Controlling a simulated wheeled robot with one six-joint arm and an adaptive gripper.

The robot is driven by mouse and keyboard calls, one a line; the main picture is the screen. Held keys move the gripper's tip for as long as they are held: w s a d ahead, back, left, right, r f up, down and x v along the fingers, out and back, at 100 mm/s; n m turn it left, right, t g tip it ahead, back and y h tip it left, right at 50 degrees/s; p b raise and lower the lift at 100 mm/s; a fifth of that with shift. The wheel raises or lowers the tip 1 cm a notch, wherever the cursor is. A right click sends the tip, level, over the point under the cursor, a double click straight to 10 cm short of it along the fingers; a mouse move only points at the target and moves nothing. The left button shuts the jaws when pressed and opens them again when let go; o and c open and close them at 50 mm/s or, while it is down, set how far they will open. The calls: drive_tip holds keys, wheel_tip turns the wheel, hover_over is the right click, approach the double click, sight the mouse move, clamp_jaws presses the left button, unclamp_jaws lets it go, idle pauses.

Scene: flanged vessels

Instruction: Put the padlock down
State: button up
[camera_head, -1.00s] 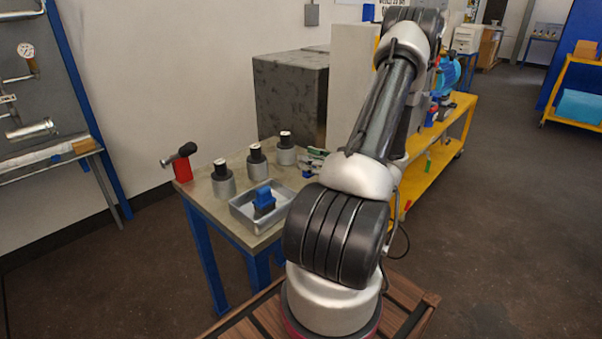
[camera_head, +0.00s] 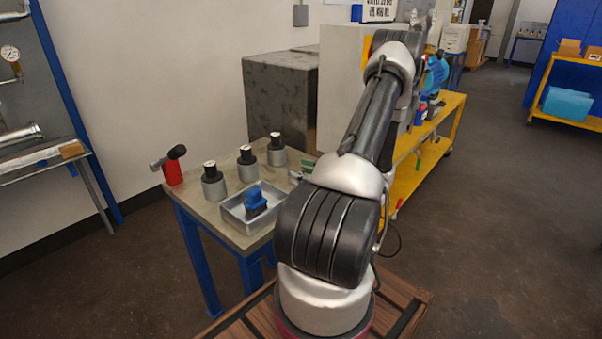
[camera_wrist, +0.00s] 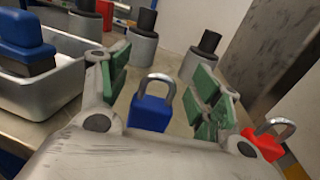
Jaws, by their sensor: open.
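A blue padlock (camera_wrist: 151,112) with a grey shackle shows between my gripper's fingers in the wrist view, upright, with gaps on both sides. My gripper (camera_wrist: 163,78) is open, its green-padded fingers spread around the padlock. I cannot tell whether its base, hidden by the gripper body, rests on the tabletop. A red padlock (camera_wrist: 264,145) shows outside the right finger. In the head view my gripper's green pads (camera_head: 308,166) show over the far right part of the grey worktable (camera_head: 208,212); my arm hides most of that area.
A metal tray (camera_head: 233,217) holds a blue-topped block (camera_head: 256,200). Grey cylinders with black tops stand behind it, including one at the left (camera_head: 213,183). A red object with a black handle (camera_head: 172,170) stands at the table's left corner. A dark speckled box (camera_head: 280,95) stands behind.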

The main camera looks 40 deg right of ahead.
drive_tip(key=shift+r, duration=0.1)
drive_tip(key=shift+s+d, duration=0.1)
drive_tip(key=shift+s, duration=0.15)
drive_tip(key=v, duration=1.1)
drive_tip(key=w+a+r+n+g+y, duration=0.1)
drive_tip(key=a+r+n+g+y, duration=0.2)
drive_tip(key=a+r+n+g, duration=0.6)
drive_tip(key=w+a+r+n+g+y, duration=0.1)
drive_tip(key=a+r+n+g+y, duration=0.25)
drive_tip(key=a+n, duration=0.55)
drive_tip(key=s+a+r+n+h, duration=0.3)
drive_tip(key=a+r+n+h, duration=0.1)
drive_tip(key=r+n+h, duration=0.1)
drive_tip(key=s+a+r+n+h, duration=0.3)
drive_tip(key=r+n+h, duration=0.3)
drive_tip(key=r+n, duration=0.2)
drive_tip(key=shift+s+a+n, duration=0.3)
drive_tip(key=shift+a+n, duration=0.15)
drive_tip(key=shift+n, duration=0.65)
drive_tip(key=shift+g, duration=0.25)
